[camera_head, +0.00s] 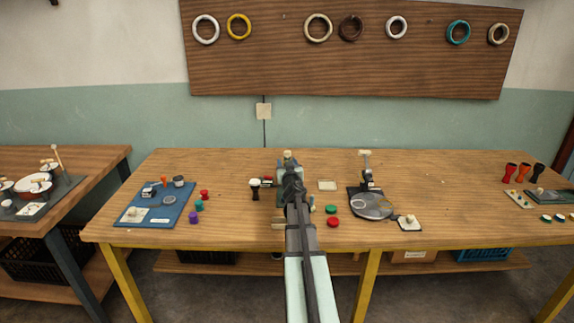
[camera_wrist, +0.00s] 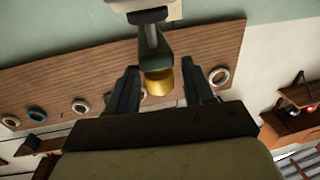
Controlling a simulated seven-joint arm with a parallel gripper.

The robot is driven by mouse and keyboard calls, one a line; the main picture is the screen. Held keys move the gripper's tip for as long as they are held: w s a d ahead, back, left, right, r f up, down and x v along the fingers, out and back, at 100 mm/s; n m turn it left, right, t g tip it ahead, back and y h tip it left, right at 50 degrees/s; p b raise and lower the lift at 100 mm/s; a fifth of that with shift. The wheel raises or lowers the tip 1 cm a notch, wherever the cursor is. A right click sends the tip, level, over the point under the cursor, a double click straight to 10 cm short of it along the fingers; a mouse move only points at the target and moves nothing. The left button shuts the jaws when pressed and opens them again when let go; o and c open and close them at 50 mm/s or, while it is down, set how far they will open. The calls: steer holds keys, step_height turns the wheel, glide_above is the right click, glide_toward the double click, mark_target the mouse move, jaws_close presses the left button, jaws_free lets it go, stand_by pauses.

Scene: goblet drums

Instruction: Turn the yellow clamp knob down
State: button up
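The yellow clamp knob (camera_wrist: 159,82) shows in the wrist view at the end of a grey metal clamp screw (camera_wrist: 152,45). My gripper (camera_wrist: 160,66) is open, with one dark finger on each side of the knob. Gaps show between the knob and both fingers, so it does not look gripped. In the head view my gripper (camera_head: 291,178) is over the middle of the workbench and hides most of the clamp. A pale cap (camera_head: 287,154) shows just beyond it; I cannot tell whether it belongs to the clamp.
The wooden workbench (camera_head: 230,230) holds a blue mat (camera_head: 128,217) with small parts at left. A round grey plate (camera_head: 372,206) with an upright stand is right of my arm. Green (camera_head: 331,209) and red (camera_head: 333,222) discs lie between. Rings hang on the wall board (camera_head: 270,60).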

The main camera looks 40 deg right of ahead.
steer(key=v, duration=1.4)
steer(key=shift+w, duration=0.15)
steer(key=w+a+f+n+y, duration=0.15)
steer(key=w+a+n, duration=0.25)
steer(key=w+a, duration=1.15)
steer(key=s+d+r+m+g+h, duration=0.2)
steer(key=s+d+m+g+h, duration=0.65)
steer(key=d+m, duration=0.3)
steer(key=shift+g+y, duration=0.3)
steer(key=shift+g, duration=0.05)
steer(key=x, duration=1.3)
steer(key=shift+w, duration=0.1)
